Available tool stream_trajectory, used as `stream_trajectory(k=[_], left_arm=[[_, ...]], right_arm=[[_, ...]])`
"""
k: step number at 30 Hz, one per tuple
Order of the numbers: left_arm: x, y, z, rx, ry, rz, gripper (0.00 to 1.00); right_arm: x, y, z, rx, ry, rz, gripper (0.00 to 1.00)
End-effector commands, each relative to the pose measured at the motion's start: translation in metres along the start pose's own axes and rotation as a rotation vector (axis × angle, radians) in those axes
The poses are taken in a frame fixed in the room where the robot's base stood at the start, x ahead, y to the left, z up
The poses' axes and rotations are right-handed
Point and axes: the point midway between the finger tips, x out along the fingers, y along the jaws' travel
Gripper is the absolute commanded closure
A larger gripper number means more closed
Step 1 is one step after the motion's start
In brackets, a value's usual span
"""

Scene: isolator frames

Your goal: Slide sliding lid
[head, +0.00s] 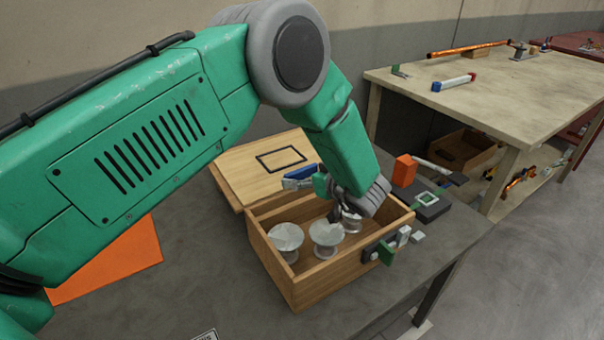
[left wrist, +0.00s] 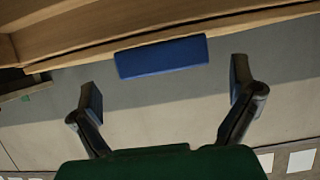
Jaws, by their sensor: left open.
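The sliding lid (head: 255,160) is a flat light-wood panel with a black rectangle outline, reaching out behind the open wooden box (head: 322,283). A blue handle (head: 301,172) shows near the lid's front edge; in the left wrist view, what appears to be the same blue block (left wrist: 162,57) sits along a wooden edge. My left gripper (head: 332,203) is over the box, partly hidden by its wrist. In the left wrist view, its fingers (left wrist: 168,95) are spread and empty, with the blue block ahead of the gap. My right gripper is not in view.
Several pale spools (head: 287,238) stand in the box. A latch (head: 388,246) is on its right side. An orange block (head: 404,171) and dark tools lie to the right. An orange sheet (head: 112,263) lies left. Another workbench (head: 500,95) stands at back right.

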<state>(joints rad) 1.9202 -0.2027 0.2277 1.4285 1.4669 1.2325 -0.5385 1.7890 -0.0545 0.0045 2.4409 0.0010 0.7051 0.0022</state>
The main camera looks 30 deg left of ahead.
Motion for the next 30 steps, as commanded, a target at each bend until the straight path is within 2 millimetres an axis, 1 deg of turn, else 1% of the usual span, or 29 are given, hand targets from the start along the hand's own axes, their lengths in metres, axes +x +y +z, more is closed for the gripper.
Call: stream_trajectory(k=[1, 3, 6, 11, 18, 20, 21, 23, 24, 30], left_arm=[[0.009, -0.001, 0.001, -0.001, -0.001, -0.001, 0.0], [0.019, -0.001, 0.001, -0.001, 0.0, -0.001, 0.0], [0.028, 0.0, 0.0, -0.002, -0.001, 0.0, 0.0], [0.035, 0.0, 0.0, 0.0, 0.0, 0.001, 0.0], [0.035, 0.0, 0.0, 0.0, 0.0, 0.001, 0.0], [0.035, 0.0, 0.0, 0.0, 0.0, 0.001, 0.21], [0.035, 0.0, 0.0, 0.0, 0.0, 0.001, 0.35], [0.035, 0.0, 0.0, 0.0, 0.0, 0.001, 0.56], [0.035, 0.0, 0.0, 0.0, 0.0, 0.001, 0.64], [0.035, 0.001, 0.0, 0.0, -0.002, 0.002, 0.64]], right_arm=[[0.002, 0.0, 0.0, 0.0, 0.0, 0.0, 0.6], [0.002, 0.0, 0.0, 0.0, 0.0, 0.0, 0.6], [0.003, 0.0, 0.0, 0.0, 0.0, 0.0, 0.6], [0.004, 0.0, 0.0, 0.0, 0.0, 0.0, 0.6], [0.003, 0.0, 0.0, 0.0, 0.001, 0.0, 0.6], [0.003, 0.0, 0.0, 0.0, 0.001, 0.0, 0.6], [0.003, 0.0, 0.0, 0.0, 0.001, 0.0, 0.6], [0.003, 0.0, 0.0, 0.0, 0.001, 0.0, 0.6], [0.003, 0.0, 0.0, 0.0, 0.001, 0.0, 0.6], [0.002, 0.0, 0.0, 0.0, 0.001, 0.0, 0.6]])
